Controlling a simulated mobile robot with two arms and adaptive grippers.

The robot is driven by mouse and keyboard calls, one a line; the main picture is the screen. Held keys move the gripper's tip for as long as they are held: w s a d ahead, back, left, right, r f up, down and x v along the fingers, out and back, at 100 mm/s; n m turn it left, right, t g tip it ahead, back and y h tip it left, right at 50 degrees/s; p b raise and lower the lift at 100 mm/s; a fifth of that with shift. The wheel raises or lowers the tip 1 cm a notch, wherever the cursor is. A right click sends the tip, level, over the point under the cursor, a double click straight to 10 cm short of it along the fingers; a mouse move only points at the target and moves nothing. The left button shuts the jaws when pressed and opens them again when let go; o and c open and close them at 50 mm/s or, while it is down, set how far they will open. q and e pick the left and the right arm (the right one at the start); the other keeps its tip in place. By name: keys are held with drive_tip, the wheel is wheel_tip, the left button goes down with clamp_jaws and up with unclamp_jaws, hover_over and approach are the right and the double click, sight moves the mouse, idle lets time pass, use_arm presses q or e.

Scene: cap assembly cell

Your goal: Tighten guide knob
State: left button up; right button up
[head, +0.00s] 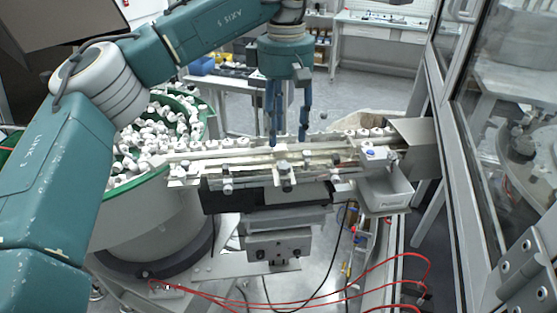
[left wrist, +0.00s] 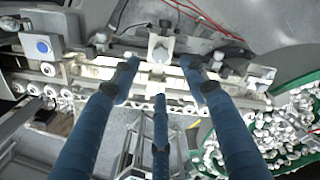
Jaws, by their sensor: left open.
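The guide rail (head: 215,158) runs across the middle of the head view with several small pale knobs along its near side. A central knob (head: 284,168) sits on a bracket below my left gripper (head: 288,141). In the left wrist view, a pale central knob (left wrist: 160,52) lies just beyond the tips of my left gripper (left wrist: 158,76). Its three blue fingers are spread apart, with nothing between them, above the rail. I cannot tell whether any fingertip touches the rail. Which knob is the guide knob is not clear. My right gripper is not in view.
A green-rimmed feeder bowl (head: 197,104) full of white caps stands left of the rail. A glass-framed machine borders the right.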

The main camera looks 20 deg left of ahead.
sight(283, 165)
use_arm(q)
drive_tip(key=f, duration=0.2)
drive_tip(key=f+p, duration=0.1)
drive_tip(key=f, duration=0.2)
drive_tip(key=f+p, duration=0.1)
drive_tip(key=f, duration=0.1)
drive_tip(key=shift+a+f, duration=0.2)
drive_tip(key=shift+a, duration=0.1)
drive_tip(key=shift+d+f, duration=0.1)
drive_tip(key=shift+f, duration=0.6)
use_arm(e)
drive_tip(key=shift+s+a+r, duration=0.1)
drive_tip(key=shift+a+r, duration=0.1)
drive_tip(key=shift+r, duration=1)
